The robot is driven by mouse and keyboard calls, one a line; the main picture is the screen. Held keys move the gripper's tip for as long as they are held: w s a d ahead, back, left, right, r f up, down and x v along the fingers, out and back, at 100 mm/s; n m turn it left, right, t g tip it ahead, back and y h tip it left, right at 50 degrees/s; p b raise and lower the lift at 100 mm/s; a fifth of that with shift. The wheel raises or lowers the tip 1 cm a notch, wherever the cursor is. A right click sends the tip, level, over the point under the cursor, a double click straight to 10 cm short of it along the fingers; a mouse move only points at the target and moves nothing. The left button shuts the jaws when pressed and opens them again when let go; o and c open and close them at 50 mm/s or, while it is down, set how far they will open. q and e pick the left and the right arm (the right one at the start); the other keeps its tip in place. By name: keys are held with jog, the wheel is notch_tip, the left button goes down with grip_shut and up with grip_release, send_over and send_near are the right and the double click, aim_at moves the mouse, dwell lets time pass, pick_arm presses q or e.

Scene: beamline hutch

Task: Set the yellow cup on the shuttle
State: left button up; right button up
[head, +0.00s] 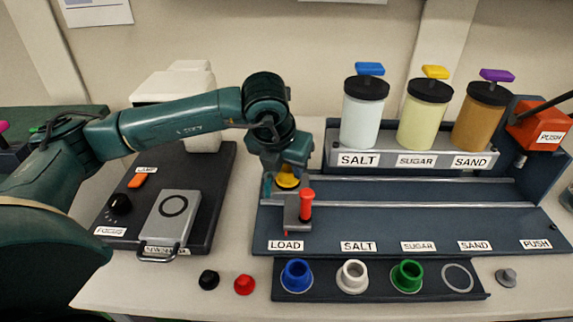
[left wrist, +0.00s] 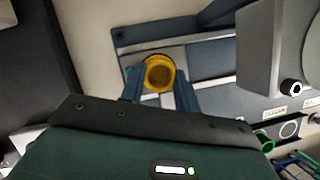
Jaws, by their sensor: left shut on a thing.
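The yellow cup (head: 287,180) is between the fingers of my left gripper (head: 285,172), which is shut on it. In the left wrist view the cup (left wrist: 159,74) shows its round open mouth, with a blue finger on each side of it. The shuttle (head: 296,222) is a grey block with a red knob (head: 306,203), at the LOAD end of the rail track. The cup is at the shuttle's back edge in the head view; I cannot tell whether it touches the shuttle. My right gripper is not in view.
The dark track (head: 400,225) runs right below the salt, sugar and sand dispensers (head: 424,113). A front rack (head: 330,292) holds blue, white and green cups and an empty ring. Black (head: 209,280) and red (head: 244,285) pieces stand left of it. A focus-lamp panel (head: 215,215) is at left.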

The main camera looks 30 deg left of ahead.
pick_arm(q)
jog(key=shift+f, duration=0.15)
jog(key=o, duration=1.2)
jog(key=v, duration=1.3)
